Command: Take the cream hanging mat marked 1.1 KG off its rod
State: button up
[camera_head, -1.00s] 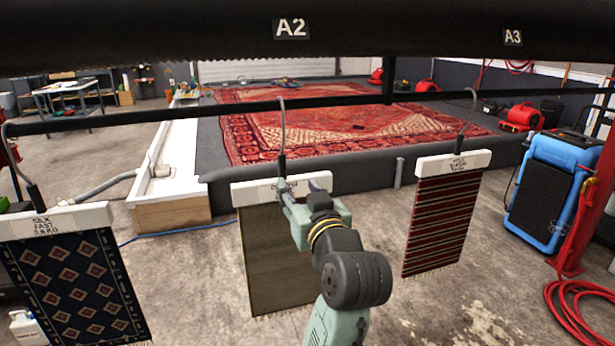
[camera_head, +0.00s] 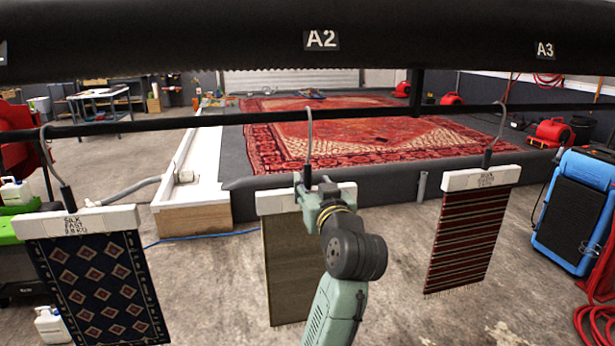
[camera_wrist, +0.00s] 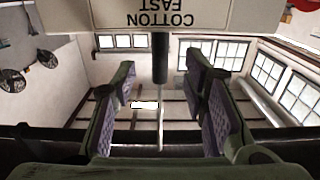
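No cream mat or 1.1 KG marking can be made out in these frames. The middle mat (camera_head: 285,270) is olive-brown and hangs from a white header bar (camera_head: 277,202). In the wrist view that header (camera_wrist: 90,12) reads COTTON FAST, upside down; any weight on it is out of frame. My gripper (camera_head: 313,188) is at this header, partly covering it. In the wrist view my gripper (camera_wrist: 160,95) is open, its purple-padded fingers on both sides of the dark hook stem (camera_wrist: 160,58), with gaps between. The hook (camera_head: 309,135) hangs on the black rod (camera_head: 230,121).
A navy diamond mat (camera_head: 100,285), marked SILK FAST, hangs at left. A red striped mat (camera_head: 468,240) hangs at right. A thick black beam (camera_head: 200,40) marked A2 and A3 crosses above. A large red rug (camera_head: 340,135) lies behind. A blue machine (camera_head: 575,215) stands at right.

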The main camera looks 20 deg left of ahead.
aim_at(309, 176)
jog(key=shift+x, duration=2.65)
jog(key=shift+c, duration=0.4)
grip_shut()
jog(key=shift+r+p, duration=0.2)
jog(key=shift+p, duration=0.15)
jog(key=shift+r+p, duration=1.7)
jog(key=shift+r, duration=0.4)
jog(key=shift+s, duration=0.1)
